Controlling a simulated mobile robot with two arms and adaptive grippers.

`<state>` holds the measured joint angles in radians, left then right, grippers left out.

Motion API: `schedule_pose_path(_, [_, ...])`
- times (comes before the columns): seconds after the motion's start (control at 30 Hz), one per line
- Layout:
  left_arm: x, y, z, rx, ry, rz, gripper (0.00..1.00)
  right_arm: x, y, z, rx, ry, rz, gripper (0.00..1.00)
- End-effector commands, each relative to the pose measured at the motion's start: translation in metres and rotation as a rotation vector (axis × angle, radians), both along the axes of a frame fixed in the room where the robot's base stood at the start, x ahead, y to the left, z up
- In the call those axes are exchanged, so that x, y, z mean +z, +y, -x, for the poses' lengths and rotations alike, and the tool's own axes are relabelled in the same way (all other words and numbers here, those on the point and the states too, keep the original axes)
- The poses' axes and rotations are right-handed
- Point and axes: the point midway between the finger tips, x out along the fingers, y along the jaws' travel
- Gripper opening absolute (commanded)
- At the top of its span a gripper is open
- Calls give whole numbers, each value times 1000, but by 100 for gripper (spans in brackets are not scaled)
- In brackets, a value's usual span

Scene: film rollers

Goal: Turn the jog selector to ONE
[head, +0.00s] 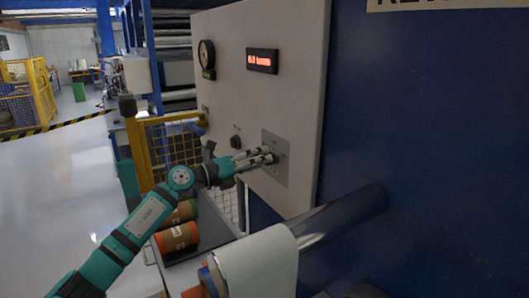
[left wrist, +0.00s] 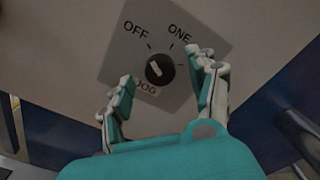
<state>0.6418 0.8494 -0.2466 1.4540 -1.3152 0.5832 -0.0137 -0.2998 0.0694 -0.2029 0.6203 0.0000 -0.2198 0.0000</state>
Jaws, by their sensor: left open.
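The jog selector (left wrist: 160,69) is a round black knob with a white mark, on a grey plate (left wrist: 122,55) lettered OFF, ONE and JOG. Its white mark slants up and to the left, toward the OFF side. My left gripper (left wrist: 165,88) is open, with one finger on either side of the knob and gaps to both. In the head view my left gripper (head: 268,155) reaches the grey plate (head: 273,176) on the white panel, and its fingers hide the knob there. My right gripper is not in view.
The white panel (head: 290,100) carries a dial gauge (head: 206,55), a red-lit display (head: 262,60) and another black knob (head: 236,141). Below are a white-covered roller (head: 262,266) and orange-ended rolls (head: 177,238). A blue wall (head: 440,130) fills the right side.

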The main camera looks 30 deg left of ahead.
Motion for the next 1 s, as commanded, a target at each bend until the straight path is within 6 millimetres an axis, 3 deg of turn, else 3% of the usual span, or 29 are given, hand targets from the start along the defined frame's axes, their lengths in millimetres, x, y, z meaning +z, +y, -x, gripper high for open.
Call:
schedule_pose_path(0.2, [0,-10,-19,2,0,1,59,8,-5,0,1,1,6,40])
schedule_pose_path(0.53, [-1,-12,-22,1,0,0,59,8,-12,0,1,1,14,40])
schedule_pose_path(0.9, [-1,-12,-21,1,1,1,10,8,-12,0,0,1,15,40])
schedule_pose_path(1.0, [-1,-11,-21,1,1,1,4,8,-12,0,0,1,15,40])
